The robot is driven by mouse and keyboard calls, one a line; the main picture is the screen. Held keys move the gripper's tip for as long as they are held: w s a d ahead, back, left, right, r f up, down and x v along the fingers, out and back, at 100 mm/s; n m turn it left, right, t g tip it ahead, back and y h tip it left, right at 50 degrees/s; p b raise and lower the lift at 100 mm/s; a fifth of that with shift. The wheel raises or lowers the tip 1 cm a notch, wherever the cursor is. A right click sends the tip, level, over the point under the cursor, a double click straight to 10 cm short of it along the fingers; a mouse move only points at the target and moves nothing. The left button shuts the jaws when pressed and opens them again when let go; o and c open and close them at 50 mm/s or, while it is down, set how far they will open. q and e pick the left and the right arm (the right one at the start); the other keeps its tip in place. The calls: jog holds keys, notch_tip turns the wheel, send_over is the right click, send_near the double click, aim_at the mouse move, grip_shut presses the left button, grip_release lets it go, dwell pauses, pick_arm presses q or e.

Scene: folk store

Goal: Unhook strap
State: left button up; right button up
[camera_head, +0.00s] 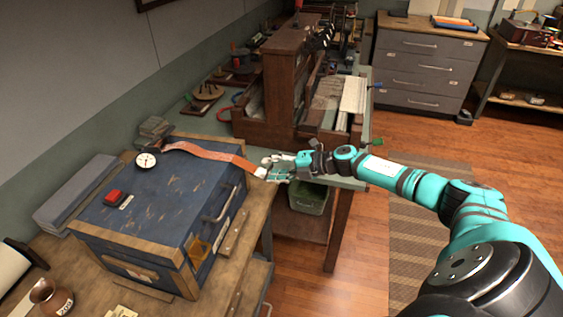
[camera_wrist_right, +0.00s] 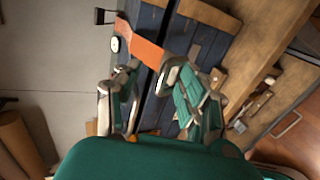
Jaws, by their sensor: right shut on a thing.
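An orange-red strap (camera_head: 215,154) runs across the top of a blue wooden chest (camera_head: 165,205), from a dark fitting at the chest's back edge to my right gripper. My right gripper (camera_head: 267,171) is shut on the strap's pale free end, just beyond the chest's right edge. The strap (camera_wrist_right: 148,53) also shows in the right wrist view, reaching the fingertips of the gripper (camera_wrist_right: 152,72). How the far end is fastened is too small to tell. My left gripper is not in view.
A round white dial (camera_head: 146,160) and a red button (camera_head: 115,197) are on the chest. A wooden cabinet (camera_head: 287,95) stands on the green bench behind. Open floor (camera_head: 330,285) lies right of the table.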

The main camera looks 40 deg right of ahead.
jog(key=s+d+r+p, duration=0.3)
jog(key=s+r+p, duration=0.1)
jog(key=r, duration=0.4)
jog(key=s+d+r+p, duration=0.4)
jog(key=s+r+p, duration=0.1)
jog(key=r, duration=0.2)
jog(key=shift+s+r, duration=0.2)
jog(key=shift+r, duration=0.15)
dwell(1.1)
jog(key=shift+d, duration=0.1)
jog(key=shift+s+d, duration=0.1)
